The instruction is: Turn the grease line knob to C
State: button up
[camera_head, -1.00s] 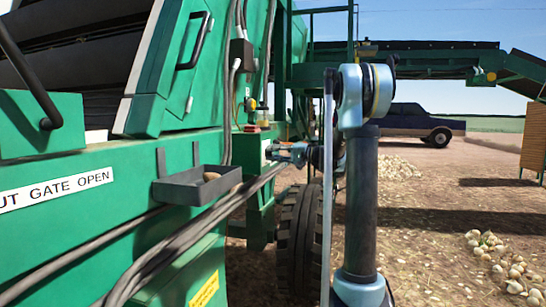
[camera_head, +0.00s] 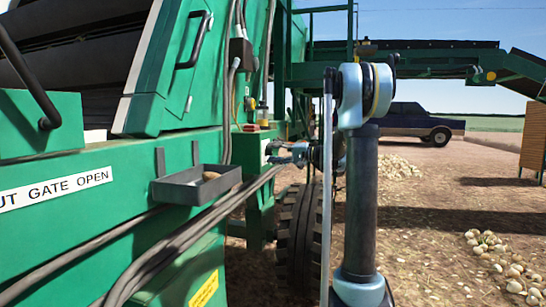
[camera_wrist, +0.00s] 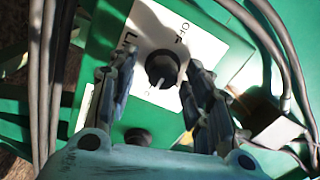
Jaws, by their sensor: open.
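The black round knob (camera_wrist: 162,66) sits on a white label plate (camera_wrist: 200,42) on a green box in the wrist view. A pale pointer line on the knob points toward the lower left of the picture. "OFF" reads at the plate's upper right; the left lettering is partly covered, and a small mark below the knob is unreadable. My gripper (camera_wrist: 160,70) is open, with one finger on each side of the knob; I cannot tell whether they touch it. In the head view my gripper (camera_head: 288,151) is small beside the green box (camera_head: 254,149).
Grey cables hang on both sides of the box in the wrist view. A second dark round part (camera_wrist: 137,136) lies below the knob. In the head view a grey tray (camera_head: 196,188), thick hoses (camera_head: 170,250) and a tyre (camera_head: 298,235) are near my arm.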

jog(key=v, duration=1.1)
jog(key=shift+d, duration=0.35)
jog(key=shift+f, duration=0.1)
